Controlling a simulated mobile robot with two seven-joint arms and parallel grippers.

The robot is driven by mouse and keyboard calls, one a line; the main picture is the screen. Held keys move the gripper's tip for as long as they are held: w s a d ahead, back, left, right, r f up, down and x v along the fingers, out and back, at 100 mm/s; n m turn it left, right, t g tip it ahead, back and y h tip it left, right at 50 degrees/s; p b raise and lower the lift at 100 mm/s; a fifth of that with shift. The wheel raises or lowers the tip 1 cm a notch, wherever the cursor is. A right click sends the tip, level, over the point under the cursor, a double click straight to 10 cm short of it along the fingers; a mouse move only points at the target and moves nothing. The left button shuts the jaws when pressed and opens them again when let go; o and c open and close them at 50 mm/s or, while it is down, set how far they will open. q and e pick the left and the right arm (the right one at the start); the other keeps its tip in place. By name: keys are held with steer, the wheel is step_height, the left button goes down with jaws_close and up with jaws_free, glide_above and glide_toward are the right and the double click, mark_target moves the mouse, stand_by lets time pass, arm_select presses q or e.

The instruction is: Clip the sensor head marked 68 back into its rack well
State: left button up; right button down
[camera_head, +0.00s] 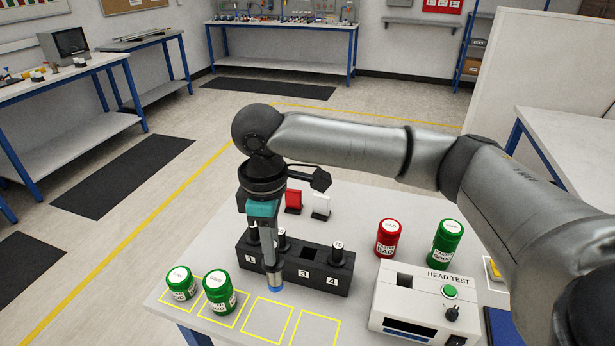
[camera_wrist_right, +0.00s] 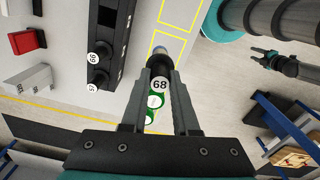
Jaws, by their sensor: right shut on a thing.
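My right gripper (camera_head: 271,262) is shut on a dark sensor head (camera_head: 275,284) and holds it upright, tip down, just in front of the black rack. In the right wrist view the gripper (camera_wrist_right: 159,96) has the sensor head (camera_wrist_right: 160,84) between its fingers, and its white label reads 68. The black rack (camera_head: 316,287) stands on the table with its wells numbered along the front. Well 3 (camera_head: 311,254) looks empty. Other heads stand in the rack, one in well 4 (camera_head: 337,255). Part of well 2's front is hidden by my gripper. A small dark gripper-like shape, perhaps my left gripper (camera_wrist_right: 258,58), shows in the wrist view.
Two green jars (camera_head: 219,293) stand at the table's front left beside empty yellow-outlined squares (camera_head: 267,315). The head test box (camera_head: 420,300) is right of the rack, with a red jar (camera_head: 387,238) and a green jar (camera_head: 445,243) behind. Small red and white blocks (camera_head: 320,207) stand behind the rack.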

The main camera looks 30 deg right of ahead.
steer(key=w+d+n+p, duration=0.5)
steer(key=d+n+p, duration=0.5)
steer(key=n, duration=1.1)
steer(key=shift+d+f+n, duration=0.3)
steer(key=shift+f, duration=0.15)
steer(key=shift+f+p, duration=0.15)
steer(key=shift+p, duration=0.15)
steer(key=shift+f, duration=0.3)
steer(key=shift+f+b, duration=0.8)
steer(key=shift+f, duration=0.25)
steer(key=shift+f, duration=0.2)
